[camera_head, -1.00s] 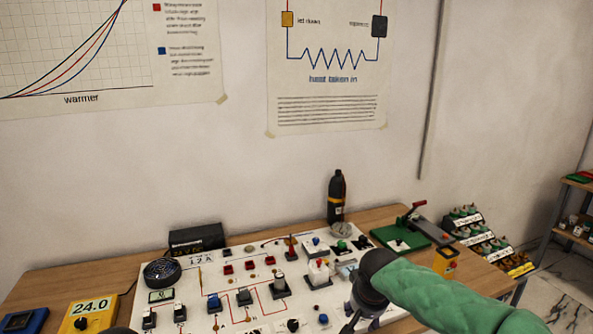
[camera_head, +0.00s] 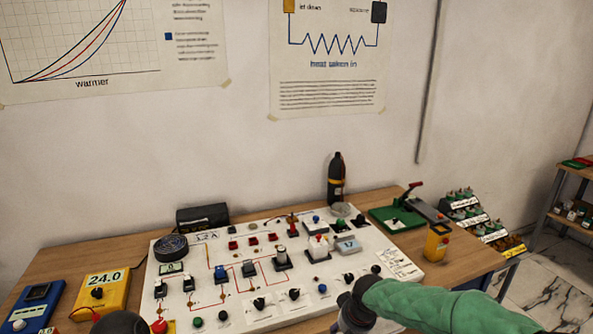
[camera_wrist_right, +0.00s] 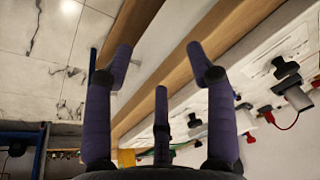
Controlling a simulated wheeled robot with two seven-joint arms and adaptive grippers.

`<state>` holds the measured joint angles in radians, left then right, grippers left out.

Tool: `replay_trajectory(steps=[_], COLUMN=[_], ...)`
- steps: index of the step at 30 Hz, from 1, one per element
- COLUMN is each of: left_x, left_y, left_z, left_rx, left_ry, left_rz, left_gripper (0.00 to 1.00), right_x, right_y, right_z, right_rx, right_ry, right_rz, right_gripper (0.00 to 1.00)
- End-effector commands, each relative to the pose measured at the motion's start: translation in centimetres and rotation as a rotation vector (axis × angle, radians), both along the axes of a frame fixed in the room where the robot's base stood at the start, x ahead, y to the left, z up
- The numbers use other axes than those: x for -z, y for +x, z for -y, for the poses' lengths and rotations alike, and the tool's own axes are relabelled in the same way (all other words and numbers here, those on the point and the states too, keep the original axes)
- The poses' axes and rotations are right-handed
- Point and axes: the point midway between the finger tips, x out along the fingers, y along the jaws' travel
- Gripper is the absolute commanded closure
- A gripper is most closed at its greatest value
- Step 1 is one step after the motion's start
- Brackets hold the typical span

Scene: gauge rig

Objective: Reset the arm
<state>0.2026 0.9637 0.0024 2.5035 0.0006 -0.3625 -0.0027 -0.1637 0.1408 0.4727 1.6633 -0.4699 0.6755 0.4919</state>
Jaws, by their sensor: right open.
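My right arm comes in from the right in the head view, in a green sleeve. Its dark wrist (camera_head: 358,300) is over the front right part of the white gauge board (camera_head: 395,264); the fingers are mostly cut off by the lower edge. In the right wrist view my right gripper (camera_wrist_right: 160,65) shows purple fingers spread apart with nothing between them. The board (camera_wrist_right: 285,55) and the table's wooden edge (camera_wrist_right: 185,65) lie beyond the fingers. A dark rounded shape at the bottom edge of the head view may be part of my left arm; no left fingers show.
A yellow meter reading 24.0 (camera_head: 103,293) and a blue meter (camera_head: 35,303) stand at the left. Bare wood shows at the right.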

Motion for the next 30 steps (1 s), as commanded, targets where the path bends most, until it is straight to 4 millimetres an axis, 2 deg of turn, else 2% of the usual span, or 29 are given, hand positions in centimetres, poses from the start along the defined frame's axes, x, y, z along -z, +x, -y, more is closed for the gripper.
replay_trajectory(steps=[1,5,8,12,18,21,24,27,30], left_x=[0.0,0.0,0.0,0.0,0.0,0.0,0.0,0.0,0.0], left_y=[0.0,0.0,0.0,0.0,0.0,0.0,0.0,0.0,0.0], left_z=[0.0,0.0,0.0,0.0,0.0,0.0,0.0,0.0,0.0], left_rx=[0.0,0.0,0.0,0.0,0.0,0.0,0.0,0.0,0.0], left_ry=[0.0,0.0,0.0,0.0,0.0,0.0,0.0,0.0,0.0], left_rz=[0.0,0.0,0.0,0.0,0.0,0.0,0.0,0.0,0.0], left_gripper=[0.58,0.58,0.58,0.58,0.58,0.58,0.58,0.58,0.58], right_x=[2.1,7.6,12.6,18.8,25.5,27.7,29.1,29.8,30.1], right_y=[-0.6,-2.5,-5.0,-9.3,-16.5,-19.9,-22.7,-24.4,-25.2], right_z=[-0.3,-1.4,-2.3,-3.2,-3.7,-3.7,-3.6,-3.5,-3.4], right_rx=[-0.008,-0.033,-0.039,-0.023,0.036,0.069,0.096,0.112,0.119], right_ry=[0.016,0.075,0.132,0.205,0.269,0.281,0.281,0.276,0.273], right_rz=[-0.025,-0.075,-0.119,-0.171,-0.229,-0.251,-0.266,-0.275,-0.278], right_gripper=[0.44,0.44,0.44,0.44,0.44,0.44,0.44,0.44,0.44])
